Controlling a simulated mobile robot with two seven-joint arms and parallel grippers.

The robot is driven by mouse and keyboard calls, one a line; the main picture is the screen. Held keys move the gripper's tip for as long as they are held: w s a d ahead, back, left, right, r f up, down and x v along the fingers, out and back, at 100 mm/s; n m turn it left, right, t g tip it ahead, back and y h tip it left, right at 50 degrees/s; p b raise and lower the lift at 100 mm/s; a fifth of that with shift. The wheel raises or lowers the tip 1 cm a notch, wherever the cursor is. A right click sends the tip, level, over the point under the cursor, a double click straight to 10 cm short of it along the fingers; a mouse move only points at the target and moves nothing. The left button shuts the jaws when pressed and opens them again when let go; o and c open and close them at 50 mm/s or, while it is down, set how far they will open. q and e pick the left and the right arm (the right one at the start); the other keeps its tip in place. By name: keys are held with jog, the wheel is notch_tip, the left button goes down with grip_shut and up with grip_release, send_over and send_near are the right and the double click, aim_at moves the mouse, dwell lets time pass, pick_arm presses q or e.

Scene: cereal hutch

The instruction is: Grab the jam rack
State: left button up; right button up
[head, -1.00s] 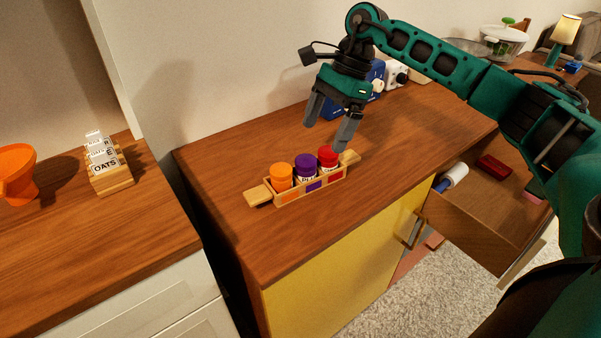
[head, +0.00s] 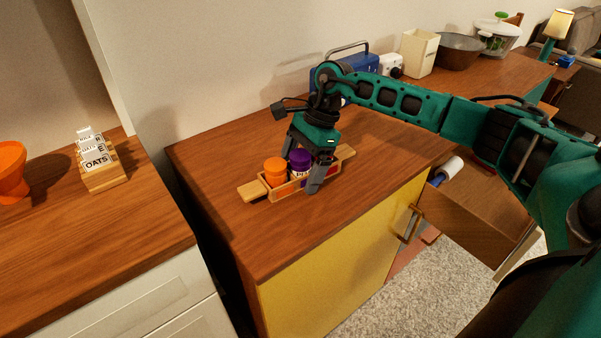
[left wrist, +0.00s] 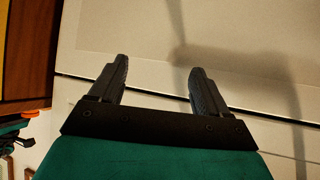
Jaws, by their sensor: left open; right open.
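The jam rack (head: 257,193) is a light wooden carrier with a handle at each end, standing on the brown wooden counter. In it I see a jar with an orange lid (head: 275,168) and one with a purple lid (head: 299,158); the right part of the rack is hidden behind my right gripper. My right gripper (head: 302,178) is open, its fingers reaching down at the rack, one in front of it near the purple-lidded jar. Contact cannot be told. My left gripper (left wrist: 158,80) is open and empty in the left wrist view, before pale cabinet fronts.
A blue box (head: 354,63), a cream container (head: 418,52) and a dark bowl (head: 459,50) stand along the wall. An open drawer (head: 478,215) juts out at the right. An OATS label holder (head: 103,178) and an orange object (head: 12,172) are on the left counter.

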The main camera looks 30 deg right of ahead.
jog(key=c, duration=1.1)
jog(key=shift+r, duration=0.15)
jog(key=shift+w+r, duration=0.1)
